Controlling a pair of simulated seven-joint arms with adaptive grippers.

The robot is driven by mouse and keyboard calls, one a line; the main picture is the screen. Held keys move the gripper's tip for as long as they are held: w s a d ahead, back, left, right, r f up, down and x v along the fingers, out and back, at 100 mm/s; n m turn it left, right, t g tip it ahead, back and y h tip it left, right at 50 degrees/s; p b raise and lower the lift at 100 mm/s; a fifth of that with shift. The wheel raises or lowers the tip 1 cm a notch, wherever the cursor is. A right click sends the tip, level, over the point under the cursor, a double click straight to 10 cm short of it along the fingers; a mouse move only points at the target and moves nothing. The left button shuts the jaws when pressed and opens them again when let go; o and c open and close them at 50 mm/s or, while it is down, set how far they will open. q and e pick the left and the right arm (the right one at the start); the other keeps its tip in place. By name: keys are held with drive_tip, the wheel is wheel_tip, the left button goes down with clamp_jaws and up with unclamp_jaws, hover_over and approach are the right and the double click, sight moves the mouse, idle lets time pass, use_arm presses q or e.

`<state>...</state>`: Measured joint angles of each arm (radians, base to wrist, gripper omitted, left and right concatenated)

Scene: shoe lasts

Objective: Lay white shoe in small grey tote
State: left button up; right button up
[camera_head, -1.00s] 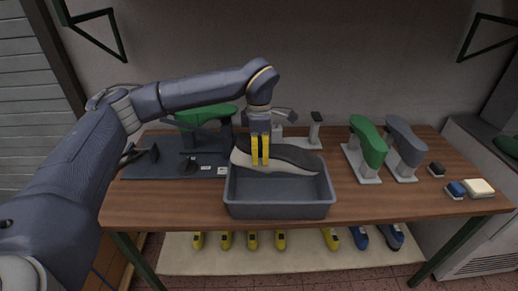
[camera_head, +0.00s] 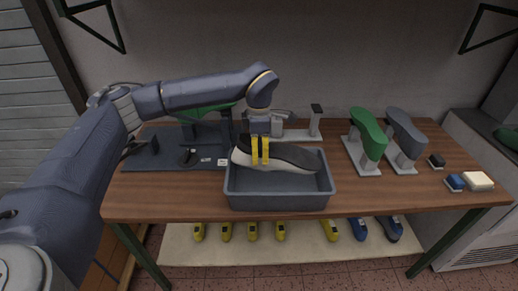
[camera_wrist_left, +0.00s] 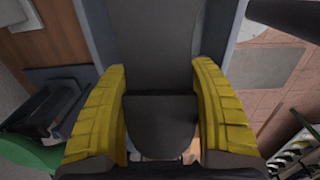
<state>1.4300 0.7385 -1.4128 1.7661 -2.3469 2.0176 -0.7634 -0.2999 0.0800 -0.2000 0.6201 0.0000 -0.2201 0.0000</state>
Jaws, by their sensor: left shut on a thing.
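My right gripper is not in view.
A dark mat (camera_head: 150,158) with a green last (camera_head: 200,113) is left of the tote. A green last (camera_head: 368,132) and a grey last (camera_head: 405,135) stand to the right. A blue brush (camera_head: 455,182) and a pale block (camera_head: 478,181) lie at the right edge. The table right of the tote is partly clear.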

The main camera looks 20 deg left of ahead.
use_arm(q)
drive_tip(key=shift+f, duration=0.35)
idle(0.5)
drive_tip(key=o, duration=1.6)
drive_tip(key=shift+c, duration=0.2)
wheel_tip(320, 180, up, 12)
drive_tip(key=shift+s, duration=0.1)
